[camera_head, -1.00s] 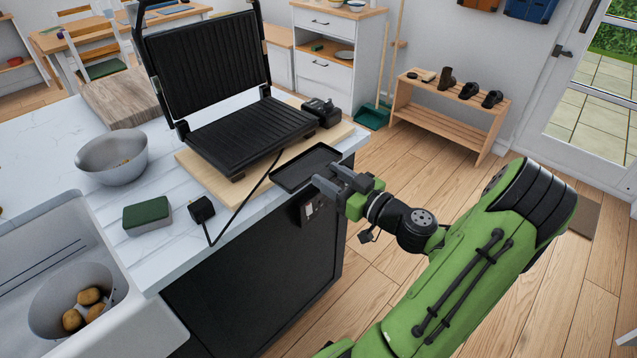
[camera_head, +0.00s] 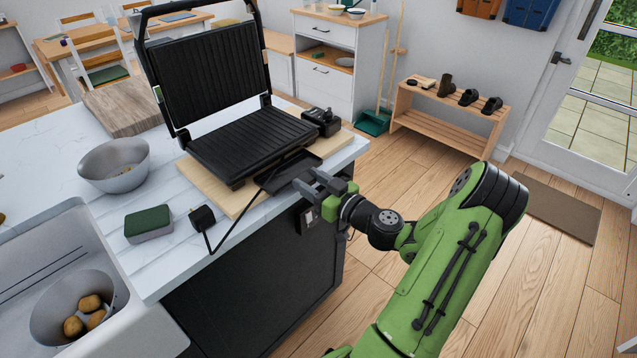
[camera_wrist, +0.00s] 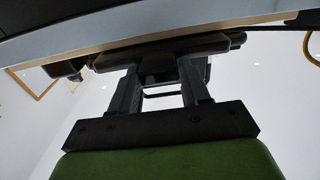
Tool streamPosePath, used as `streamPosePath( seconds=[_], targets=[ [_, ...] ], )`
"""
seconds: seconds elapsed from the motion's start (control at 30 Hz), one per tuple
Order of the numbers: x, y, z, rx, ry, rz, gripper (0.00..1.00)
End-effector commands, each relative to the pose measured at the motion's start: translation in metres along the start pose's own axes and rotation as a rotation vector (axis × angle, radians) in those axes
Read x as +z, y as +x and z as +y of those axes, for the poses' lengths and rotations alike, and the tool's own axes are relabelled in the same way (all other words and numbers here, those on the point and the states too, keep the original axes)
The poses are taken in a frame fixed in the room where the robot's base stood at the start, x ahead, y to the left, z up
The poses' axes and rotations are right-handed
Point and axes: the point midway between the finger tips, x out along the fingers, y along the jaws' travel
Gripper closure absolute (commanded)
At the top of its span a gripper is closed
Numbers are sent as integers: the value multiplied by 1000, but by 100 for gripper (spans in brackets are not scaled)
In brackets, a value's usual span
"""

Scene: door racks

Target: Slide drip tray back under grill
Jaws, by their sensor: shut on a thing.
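The open black grill (camera_head: 245,138) stands on a wooden board on the white counter, its ribbed lid raised. The black drip tray (camera_head: 286,172) lies at the grill's front right edge, low on the board; part of it appears to be under the grill's lower plate. My gripper (camera_head: 314,186) is at the tray's near end, at the counter edge, and is shut on it. In the wrist view, my gripper's fingers (camera_wrist: 160,90) reach up to the tray's dark underside (camera_wrist: 160,48).
A black cord (camera_head: 258,195) runs across the board's front beside the tray to a plug (camera_head: 203,216). A green sponge (camera_head: 148,223) and a metal bowl (camera_head: 115,165) are left on the counter.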

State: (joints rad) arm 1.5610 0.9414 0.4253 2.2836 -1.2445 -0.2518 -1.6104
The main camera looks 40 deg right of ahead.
Motion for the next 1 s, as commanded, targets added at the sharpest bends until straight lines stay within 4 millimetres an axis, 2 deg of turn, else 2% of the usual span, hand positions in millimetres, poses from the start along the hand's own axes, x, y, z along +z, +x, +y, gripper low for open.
streamPosePath(
  seconds=[0.7,1.0],
  targets=[
    [0,57,0,-1,-2,1,84],
    [0,65,0,0,0,2,84]
  ],
)
